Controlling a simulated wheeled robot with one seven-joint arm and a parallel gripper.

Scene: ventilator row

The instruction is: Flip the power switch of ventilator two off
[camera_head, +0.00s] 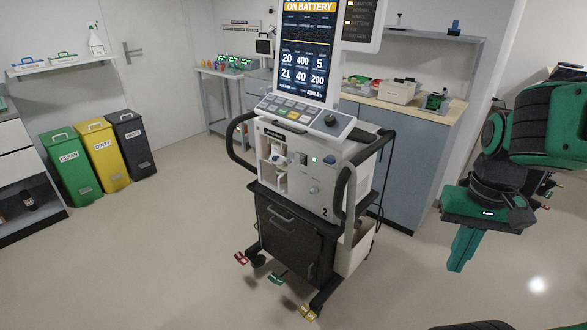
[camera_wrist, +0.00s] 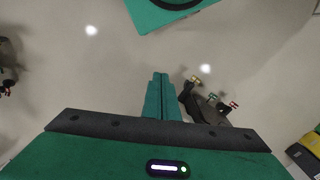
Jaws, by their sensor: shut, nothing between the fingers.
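Ventilator two (camera_head: 318,192) stands upright in the middle of the head view, with a "2" low on its front. Its screen (camera_head: 306,52) is lit and reads "ON BATTERY". I cannot make out which part is the power switch. My gripper (camera_head: 460,268) hangs to the right of the ventilator, fingers pointing down, well apart from it. In the wrist view my gripper (camera_wrist: 159,78) is shut and empty above the floor. The ventilator's wheeled base with coloured pedals (camera_wrist: 212,98) shows right of the fingers.
Grey cabinets with a wooden counter (camera_head: 452,106) stand behind the ventilator. Green, yellow and black bins (camera_head: 72,170) stand at the left wall. The floor (camera_head: 400,285) between gripper and ventilator is clear.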

